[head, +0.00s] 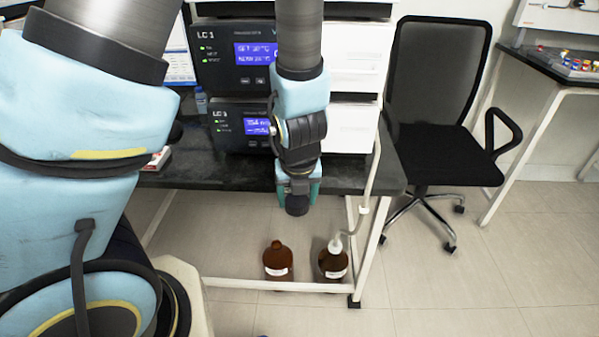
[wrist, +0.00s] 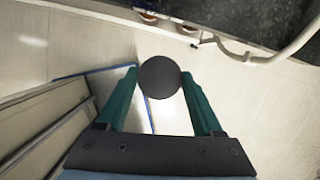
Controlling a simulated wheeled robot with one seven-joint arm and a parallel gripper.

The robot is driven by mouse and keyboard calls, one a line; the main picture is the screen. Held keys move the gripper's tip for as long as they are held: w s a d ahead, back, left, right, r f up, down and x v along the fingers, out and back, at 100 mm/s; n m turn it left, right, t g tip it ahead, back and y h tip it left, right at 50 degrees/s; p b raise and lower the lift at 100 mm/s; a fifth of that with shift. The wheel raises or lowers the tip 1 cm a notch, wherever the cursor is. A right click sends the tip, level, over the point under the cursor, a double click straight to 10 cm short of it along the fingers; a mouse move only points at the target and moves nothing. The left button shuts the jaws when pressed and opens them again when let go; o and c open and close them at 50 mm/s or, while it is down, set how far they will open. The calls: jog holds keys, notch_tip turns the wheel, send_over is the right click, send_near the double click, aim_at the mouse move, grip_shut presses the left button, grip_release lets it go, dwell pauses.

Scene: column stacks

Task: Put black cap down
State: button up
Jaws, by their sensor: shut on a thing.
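The black cap (wrist: 159,77) is a round disc between the two green fingers of my gripper (wrist: 160,90) in the wrist view. In the head view the cap (head: 297,205) hangs below my gripper (head: 298,186), which points down in front of the bench edge. The gripper is shut on the cap and holds it in the air.
The dark bench top (head: 225,174) carries two stacked LC 1 instruments (head: 235,60) close behind my arm. A white bench leg (head: 368,250) stands right of the bottles. A black office chair (head: 440,110) is at the right. The floor (head: 480,280) in front is clear.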

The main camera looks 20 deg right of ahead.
jog(key=w+d+p, duration=0.1)
jog(key=w, duration=0.2)
jog(key=w+d+p, duration=0.1)
jog(key=w+d, duration=0.1)
jog(key=w, duration=0.2)
jog(key=w+d+p, duration=0.1)
jog(key=w+d, duration=0.1)
jog(key=w, duration=0.1)
jog(key=shift+w+r, duration=0.1)
jog(key=shift+w, duration=0.3)
jog(key=shift+f, duration=0.4)
jog(key=o, duration=1.3)
jog(key=shift+f, duration=0.1)
jog(key=p+v, duration=0.4)
jog(key=v, duration=0.8)
jog(key=shift+s, duration=0.1)
